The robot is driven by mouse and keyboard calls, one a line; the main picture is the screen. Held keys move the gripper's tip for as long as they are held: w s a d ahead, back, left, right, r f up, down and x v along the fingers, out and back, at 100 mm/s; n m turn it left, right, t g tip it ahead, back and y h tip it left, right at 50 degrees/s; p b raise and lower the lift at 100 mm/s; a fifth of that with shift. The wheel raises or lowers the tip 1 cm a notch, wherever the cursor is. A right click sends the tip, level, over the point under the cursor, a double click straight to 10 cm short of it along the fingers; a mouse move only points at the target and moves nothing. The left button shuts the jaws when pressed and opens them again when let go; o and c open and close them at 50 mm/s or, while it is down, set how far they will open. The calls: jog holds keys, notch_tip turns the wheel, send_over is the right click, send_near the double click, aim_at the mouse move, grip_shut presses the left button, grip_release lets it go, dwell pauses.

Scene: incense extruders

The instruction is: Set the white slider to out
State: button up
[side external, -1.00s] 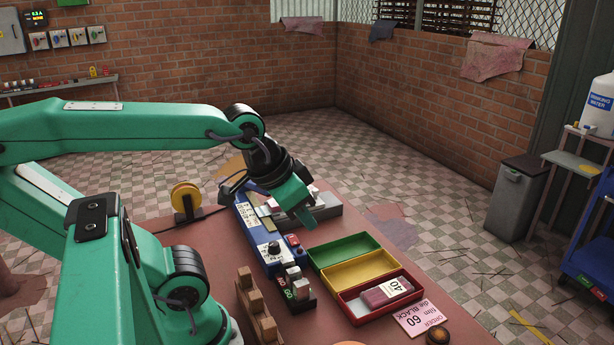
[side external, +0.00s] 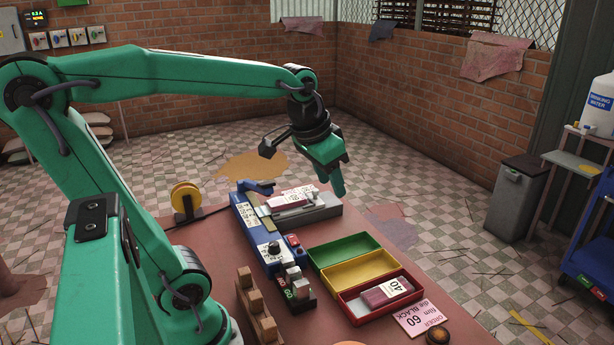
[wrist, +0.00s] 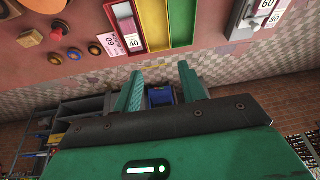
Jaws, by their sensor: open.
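My gripper (side external: 333,178) is open and empty, raised above the far right end of the grey unit (side external: 322,211). In the wrist view its two green fingers (wrist: 160,86) are apart with nothing between them. The grey unit carries white and pink pieces with number labels (side external: 291,198); it also shows at the top right of the wrist view (wrist: 240,18). I cannot tell for sure which part is the white slider. A long blue unit (side external: 264,247) with a dial and white labels stands beside it.
Green (side external: 343,250), yellow (side external: 360,269) and red (side external: 358,311) trays stand in front; the red one holds a block marked 40 (side external: 387,292). A pink order card (side external: 420,319) lies nearby. A wooden rack (side external: 256,305) and a yellow spool (side external: 186,198) stand left.

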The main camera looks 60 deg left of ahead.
jog(key=w+a+g, duration=0.1)
jog(key=w+a, duration=0.6)
jog(key=a, duration=0.1)
jog(key=n+g, duration=0.2)
jog(key=g, duration=0.1)
send_near(315, 190)
jog(key=shift+w+a+f+h, duration=0.15)
jog(key=shift+w+a+h, duration=0.05)
jog(key=shift+h, duration=0.2)
jog(key=shift+a+f, duration=0.2)
jog(key=shift+a, duration=0.05)
jog(key=shift+f, duration=3.9)
